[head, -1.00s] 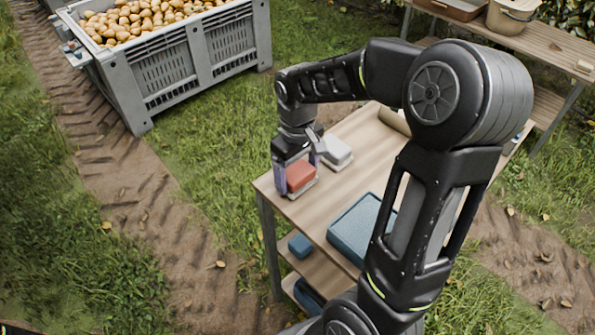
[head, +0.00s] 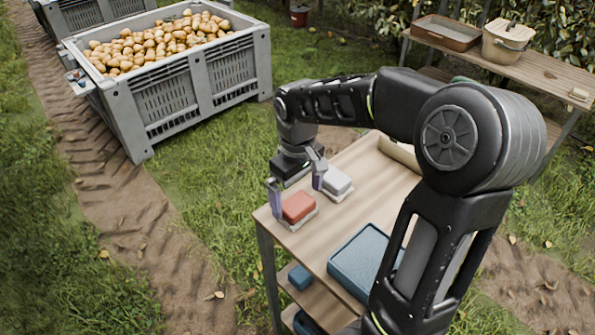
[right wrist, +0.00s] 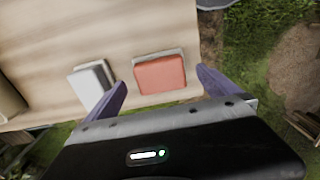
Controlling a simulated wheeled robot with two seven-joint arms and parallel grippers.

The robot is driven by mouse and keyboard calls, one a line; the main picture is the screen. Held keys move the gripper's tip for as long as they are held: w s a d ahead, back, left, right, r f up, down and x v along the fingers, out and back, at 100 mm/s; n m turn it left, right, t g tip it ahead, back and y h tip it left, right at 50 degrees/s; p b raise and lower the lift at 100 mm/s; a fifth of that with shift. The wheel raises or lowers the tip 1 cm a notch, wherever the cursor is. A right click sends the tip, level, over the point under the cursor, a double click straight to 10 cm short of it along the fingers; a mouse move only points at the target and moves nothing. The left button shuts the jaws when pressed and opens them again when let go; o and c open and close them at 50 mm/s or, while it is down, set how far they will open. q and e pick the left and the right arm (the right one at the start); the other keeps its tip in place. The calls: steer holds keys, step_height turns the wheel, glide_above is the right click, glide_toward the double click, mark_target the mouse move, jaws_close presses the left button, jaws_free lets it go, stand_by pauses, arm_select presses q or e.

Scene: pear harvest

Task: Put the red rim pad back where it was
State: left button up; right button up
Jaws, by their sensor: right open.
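The red rim pad (head: 298,207) sits on a pale holder (head: 304,222) near the left corner of the wooden cart top. It also shows in the right wrist view (right wrist: 160,74), lying between the lines of the open fingers and apart from them. My right gripper (head: 296,184) is open and empty, just above and behind the red pad. In the right wrist view its two purple fingers (right wrist: 165,85) are spread wide. My left gripper is not in view.
A white pad (head: 337,181) on its own base lies beside the red one; it also shows in the right wrist view (right wrist: 92,82). A blue tray (head: 357,256) lies on the cart top (head: 325,235). A grey bin (head: 187,88) of pears stands on the grass at the back left.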

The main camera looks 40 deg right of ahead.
mark_target(298, 203)
step_height(298, 203, up, 9)
steer(key=shift+f, duration=0.15)
stand_by(0.7)
